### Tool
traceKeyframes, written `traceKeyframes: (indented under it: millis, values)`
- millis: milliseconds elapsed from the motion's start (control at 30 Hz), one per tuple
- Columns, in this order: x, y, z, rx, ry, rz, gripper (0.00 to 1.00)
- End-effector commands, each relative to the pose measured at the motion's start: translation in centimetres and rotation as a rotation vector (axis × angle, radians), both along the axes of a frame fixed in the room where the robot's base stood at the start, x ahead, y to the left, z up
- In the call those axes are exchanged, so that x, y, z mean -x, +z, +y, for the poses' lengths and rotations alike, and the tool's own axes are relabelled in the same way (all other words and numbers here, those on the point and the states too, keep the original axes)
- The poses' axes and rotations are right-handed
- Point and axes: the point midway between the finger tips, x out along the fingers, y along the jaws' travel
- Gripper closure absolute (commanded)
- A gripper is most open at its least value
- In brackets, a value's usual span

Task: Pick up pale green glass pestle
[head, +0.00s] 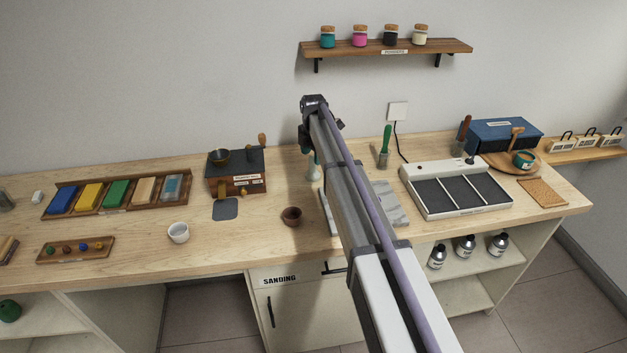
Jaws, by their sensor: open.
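A pale, slightly green upright object (313,170) that looks like the glass pestle stands on the workbench (140,252), just left of my arm. My arm hides part of its right side and top. My gripper (304,146) is a small dark shape at the far end of my arm, above and slightly left of this object. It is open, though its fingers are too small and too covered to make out. I cannot tell how far it is from the pestle. No grip on anything shows.
A grey slab (385,205) lies partly behind my arm. A wooden box (236,180) is to the left, a green-handled tool (385,145) to the right. A shelf with jars (440,47) hangs above.

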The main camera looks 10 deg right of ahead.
Motion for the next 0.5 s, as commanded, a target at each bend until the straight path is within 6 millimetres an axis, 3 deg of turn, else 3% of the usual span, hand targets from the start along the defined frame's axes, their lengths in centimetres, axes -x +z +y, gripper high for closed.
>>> traceKeyframes:
  millis: [167,400,500]
  values:
    - [0.0,-0.8,0.0,0.000,0.000,0.000,0.34]
    - [0.2,-5.5,0.0,0.000,-0.001,0.000,0.34]
    - [0.2,-5.8,0.1,0.000,-0.001,0.000,0.34]
